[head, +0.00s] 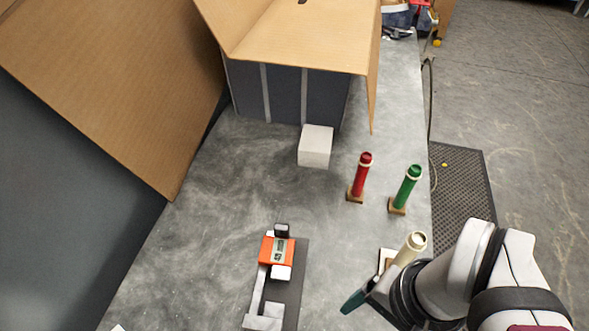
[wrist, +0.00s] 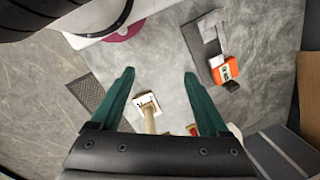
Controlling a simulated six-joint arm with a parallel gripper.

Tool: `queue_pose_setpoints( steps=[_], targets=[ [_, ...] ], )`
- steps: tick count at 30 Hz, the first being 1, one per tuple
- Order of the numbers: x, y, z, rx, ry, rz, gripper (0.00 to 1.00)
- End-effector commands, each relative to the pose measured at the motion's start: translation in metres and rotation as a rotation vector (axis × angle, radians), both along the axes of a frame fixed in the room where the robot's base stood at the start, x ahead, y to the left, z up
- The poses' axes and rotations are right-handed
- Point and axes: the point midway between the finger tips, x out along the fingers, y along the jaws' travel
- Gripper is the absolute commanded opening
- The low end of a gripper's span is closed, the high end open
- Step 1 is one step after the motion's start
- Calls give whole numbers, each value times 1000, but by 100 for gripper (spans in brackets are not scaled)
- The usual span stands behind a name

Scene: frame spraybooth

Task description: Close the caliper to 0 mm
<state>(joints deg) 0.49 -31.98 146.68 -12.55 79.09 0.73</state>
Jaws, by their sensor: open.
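The caliper lies on a dark mat (head: 291,300) at the lower middle of the head view. Its orange slider (head: 268,250) carries a small display and sits toward the far end. The pale fixed jaw (head: 262,322) is at the near end, with a visible gap between them along the light beam (head: 258,290). In the wrist view the orange slider (wrist: 217,73) shows at upper right, also apart from the pale jaw end (wrist: 209,25). My gripper (head: 358,299) is open and empty, right of the caliper; its two green fingers also show in the wrist view (wrist: 159,73).
A cream marker (head: 409,249) on a base stands close to my gripper. Red (head: 361,177) and green (head: 406,189) markers stand behind it. A white block (head: 315,146) and an open cardboard box (head: 300,40) are farther back. Table left of the caliper is clear.

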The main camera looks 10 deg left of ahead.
Motion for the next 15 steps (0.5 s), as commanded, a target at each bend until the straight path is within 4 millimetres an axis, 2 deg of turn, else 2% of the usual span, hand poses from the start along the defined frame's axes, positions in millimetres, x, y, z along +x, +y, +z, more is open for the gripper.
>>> queue_pose_setpoints(
  steps=[2, 5, 6, 8, 9, 11, 12, 15],
  targets=[
    [0, 0, 0, 0, 0, 0, 79],
    [8, 2, 4, -4, -7, 73, 62],
    [22, 6, 10, -11, -19, 200, 55],
    [56, 21, 22, -25, -51, 509, 52],
    [83, 37, 28, -35, -74, 761, 52],
    [120, 69, 31, -47, -109, 1139, 52],
    [141, 92, 30, -54, -127, 1373, 52],
    [175, 147, 20, -64, -162, 1838, 52]
  ],
)
